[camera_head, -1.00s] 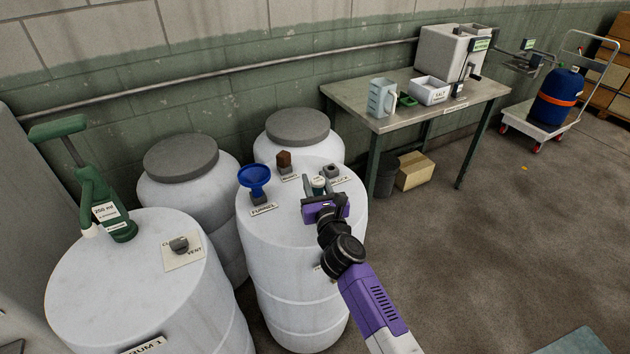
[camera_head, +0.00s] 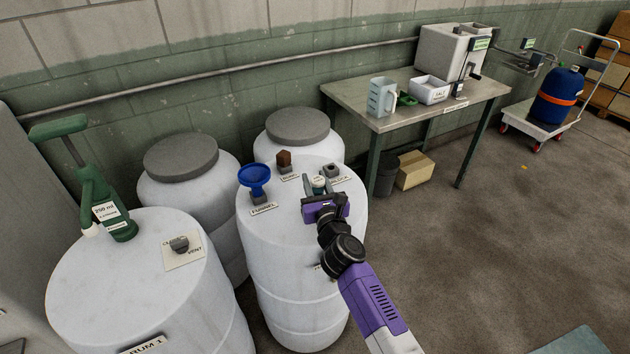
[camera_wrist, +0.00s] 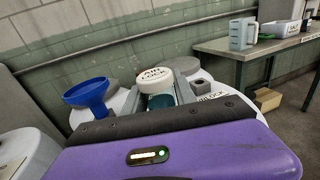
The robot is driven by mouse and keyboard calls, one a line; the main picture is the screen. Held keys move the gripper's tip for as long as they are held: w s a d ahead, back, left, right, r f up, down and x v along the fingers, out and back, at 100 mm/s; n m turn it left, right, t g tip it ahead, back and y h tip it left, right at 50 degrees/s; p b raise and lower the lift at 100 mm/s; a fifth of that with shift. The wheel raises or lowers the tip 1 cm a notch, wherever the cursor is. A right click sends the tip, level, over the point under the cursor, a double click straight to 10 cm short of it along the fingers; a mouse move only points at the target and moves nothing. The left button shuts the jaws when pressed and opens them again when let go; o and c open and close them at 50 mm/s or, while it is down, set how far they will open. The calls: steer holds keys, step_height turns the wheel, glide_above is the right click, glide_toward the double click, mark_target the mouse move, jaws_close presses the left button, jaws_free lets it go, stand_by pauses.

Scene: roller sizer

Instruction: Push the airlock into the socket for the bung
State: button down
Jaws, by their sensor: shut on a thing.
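The airlock (camera_wrist: 156,82) has a round white cap with printed letters and a dark green body. It also shows in the head view (camera_head: 318,183). My gripper (camera_head: 317,186) is shut on the airlock, with one grey finger on each side of it, over the top of the middle white drum. The airlock's lower end is hidden behind my gripper. A brown bung (camera_head: 284,161) stands at the back of the same drum top, behind a label. A grey block with a dark hole (camera_head: 332,171) stands right of it, and shows in the wrist view (camera_wrist: 202,88).
A blue funnel (camera_head: 255,178) stands left of my gripper on the drum (camera_head: 285,225). The left drum (camera_head: 130,290) carries a green pump (camera_head: 103,200) and a small grey part (camera_head: 180,244) on a vent plate. A metal table (camera_head: 440,108) stands at the back right. Open floor lies to the right.

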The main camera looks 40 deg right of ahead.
mark_target(315, 190)
steer(key=shift+f+b, duration=1.55)
steer(key=shift+f, duration=0.15)
steer(key=c, duration=0.9)
jaws_free()
steer(key=shift+v, duration=3.95)
